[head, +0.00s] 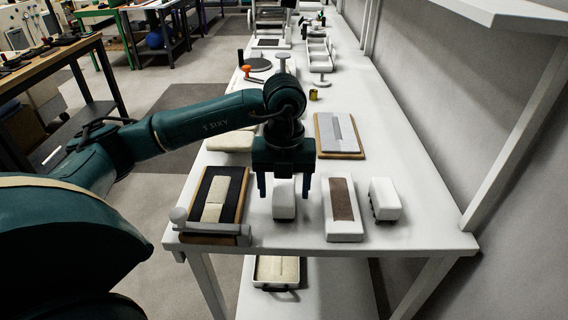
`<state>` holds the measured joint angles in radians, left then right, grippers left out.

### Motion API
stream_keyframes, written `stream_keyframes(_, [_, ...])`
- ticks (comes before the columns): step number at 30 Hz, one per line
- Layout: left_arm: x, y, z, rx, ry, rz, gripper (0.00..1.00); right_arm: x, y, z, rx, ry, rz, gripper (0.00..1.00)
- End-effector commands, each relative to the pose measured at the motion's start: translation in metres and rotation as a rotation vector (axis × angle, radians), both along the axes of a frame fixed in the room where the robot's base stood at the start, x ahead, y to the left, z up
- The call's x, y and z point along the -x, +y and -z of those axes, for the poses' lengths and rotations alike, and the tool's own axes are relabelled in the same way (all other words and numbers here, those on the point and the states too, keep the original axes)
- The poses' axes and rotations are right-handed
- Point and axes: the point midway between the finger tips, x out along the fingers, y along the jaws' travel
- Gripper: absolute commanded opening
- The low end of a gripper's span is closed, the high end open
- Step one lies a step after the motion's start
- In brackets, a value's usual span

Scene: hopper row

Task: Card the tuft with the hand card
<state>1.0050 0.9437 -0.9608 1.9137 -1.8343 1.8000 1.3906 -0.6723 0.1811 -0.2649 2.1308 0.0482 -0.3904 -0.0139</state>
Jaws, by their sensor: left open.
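My left gripper (284,190) hangs open, fingers down, over the front of the white bench. A white block with dark bits along its lower edge (284,207) shows between and behind its fingers; I cannot tell whether they touch. Left of it, a dark pad on a wooden board (239,184) carries cream fibre-like pieces (216,197), perhaps the tuft. I cannot tell for certain which thing is the hand card. My right gripper is not in view.
Right of the gripper are a white block with a brown strip (343,205) and another white block with dark feet (384,198). Behind stands a grey plate on a wooden board (340,135). A cream-lined tray (277,270) sits on the lower shelf. The bench's right side is clear.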

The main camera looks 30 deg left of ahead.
Motion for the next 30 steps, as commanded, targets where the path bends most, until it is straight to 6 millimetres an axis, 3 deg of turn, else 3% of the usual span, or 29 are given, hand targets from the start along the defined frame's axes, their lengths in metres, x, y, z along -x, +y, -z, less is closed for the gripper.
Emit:
stream_keyframes(6, [0.000,0.000,0.024,0.000,0.002,0.000,0.66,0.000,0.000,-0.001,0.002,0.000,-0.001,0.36])
stream_keyframes(17, [0.000,0.000,0.030,0.001,-0.001,0.001,0.66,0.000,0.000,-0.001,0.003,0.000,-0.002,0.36])
stream_keyframes(30, [0.000,0.000,0.029,0.001,-0.001,0.001,0.32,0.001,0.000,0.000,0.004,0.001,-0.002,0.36])
